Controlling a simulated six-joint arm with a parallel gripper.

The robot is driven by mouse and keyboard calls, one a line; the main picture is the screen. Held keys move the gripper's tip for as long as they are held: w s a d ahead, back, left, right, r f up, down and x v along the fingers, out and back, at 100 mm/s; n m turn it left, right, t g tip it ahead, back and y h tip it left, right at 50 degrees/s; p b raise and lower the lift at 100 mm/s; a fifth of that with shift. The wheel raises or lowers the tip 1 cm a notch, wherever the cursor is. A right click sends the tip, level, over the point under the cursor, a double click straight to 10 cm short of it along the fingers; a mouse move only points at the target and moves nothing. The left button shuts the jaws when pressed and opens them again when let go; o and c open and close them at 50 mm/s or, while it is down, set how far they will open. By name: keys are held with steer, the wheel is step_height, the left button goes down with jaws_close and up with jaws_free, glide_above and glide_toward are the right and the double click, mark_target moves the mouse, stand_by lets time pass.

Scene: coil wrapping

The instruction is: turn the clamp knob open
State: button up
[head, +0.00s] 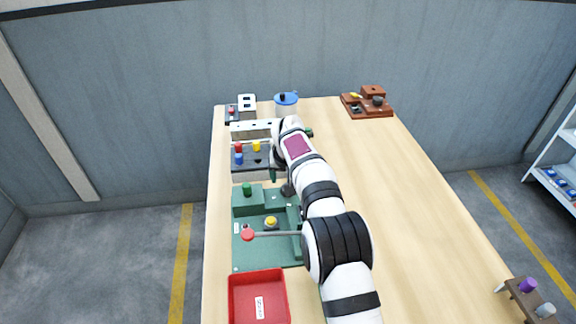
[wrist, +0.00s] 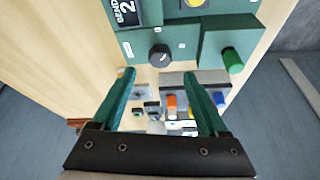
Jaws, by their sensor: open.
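A round black knob (wrist: 159,55) with a pale pointer mark is on the green fixture (wrist: 180,38) in the wrist view; I take it as the clamp knob. It lies just past my fingertips, roughly centred between them. In the head view the fixture (head: 243,256) lies on the table, and a dark part there (head: 287,189) beside my arm may be the same knob. My gripper (wrist: 159,76) has two green fingers, spread apart with nothing held. In the head view my arm hides much of the gripper and the fixture's right side.
A green cylinder (wrist: 232,60) stands on the fixture. A yellow knob (head: 271,221) and a red-ended lever (head: 248,235) are nearer. A red tray (head: 234,300) is in front. Red, blue and yellow pieces (head: 239,158) sit behind. The table's right side (head: 430,220) is mostly clear.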

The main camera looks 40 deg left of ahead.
steer(key=v, duration=0.9)
steer(key=w+a+f+n, duration=0.1)
steer(key=f, duration=0.4)
steer(key=w+a+f+n, duration=0.1)
steer(key=w+f, duration=0.1)
steer(key=f, duration=0.2)
steer(key=w+a+f+n, duration=0.1)
steer(key=w+f, duration=0.1)
steer(key=f, duration=0.3)
steer(key=shift+a+f+n+g+y, duration=0.3)
steer(key=shift+a+g+y, duration=0.05)
steer(key=shift+g+y, duration=0.05)
steer(key=shift+c, duration=0.2)
